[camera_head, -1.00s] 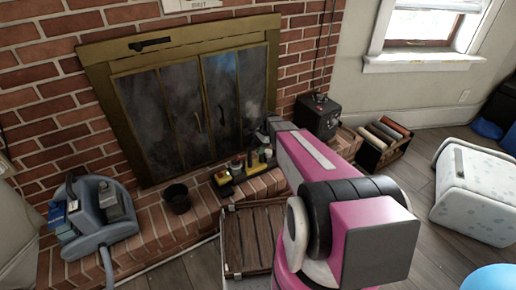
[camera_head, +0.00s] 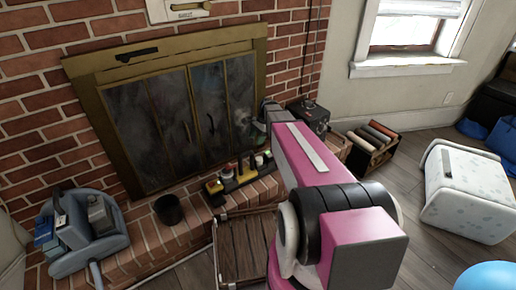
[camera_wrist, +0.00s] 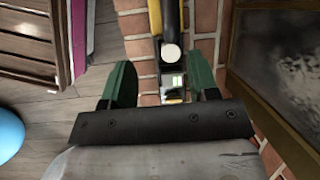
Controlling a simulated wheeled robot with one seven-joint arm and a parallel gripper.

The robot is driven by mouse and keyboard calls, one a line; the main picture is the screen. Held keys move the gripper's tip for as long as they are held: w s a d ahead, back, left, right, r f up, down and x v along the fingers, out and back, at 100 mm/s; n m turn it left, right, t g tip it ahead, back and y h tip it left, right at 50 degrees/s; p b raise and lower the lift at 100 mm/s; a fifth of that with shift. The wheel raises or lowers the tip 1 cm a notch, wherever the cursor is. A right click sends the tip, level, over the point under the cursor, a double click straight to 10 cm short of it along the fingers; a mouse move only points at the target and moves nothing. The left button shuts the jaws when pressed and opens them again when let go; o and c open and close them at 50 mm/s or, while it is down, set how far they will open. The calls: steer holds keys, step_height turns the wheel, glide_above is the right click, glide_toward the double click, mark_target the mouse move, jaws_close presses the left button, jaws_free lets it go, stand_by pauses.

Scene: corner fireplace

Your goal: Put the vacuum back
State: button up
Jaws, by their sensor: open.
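No vacuum can be told with certainty. A row of small yellow and black items (camera_head: 231,178) stands on the brick hearth, right of the black cup. In the wrist view, a black and yellow item (camera_wrist: 173,55) with a white round end lies on the bricks, partly hidden below by my gripper. My gripper (camera_wrist: 162,88) has its two green fingers spread apart, with that item showing between and beyond them. Contact cannot be told. In the head view, my gripper is small and mostly hidden behind my pink arm, near the hearth.
A grey-blue caddy (camera_head: 82,250) and a black cup (camera_head: 169,209) stand on the hearth. A dark box (camera_head: 308,118) and a crate of rolls (camera_head: 370,145) are to the right. A slatted wooden piece (camera_head: 243,250) lies below my arm. A white spotted case (camera_head: 468,195) is on the floor.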

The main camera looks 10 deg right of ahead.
steer(key=s+r+n+h, duration=0.2)
steer(key=s+n, duration=0.4)
steer(key=s, duration=0.4)
steer(key=s+r+n+t+h, duration=0.1)
steer(key=s+n+h, duration=0.1)
steer(key=s+n, duration=0.4)
steer(key=s, duration=0.4)
steer(key=shift+s+a+r+n, duration=0.35)
steer(key=shift+n, duration=0.05)
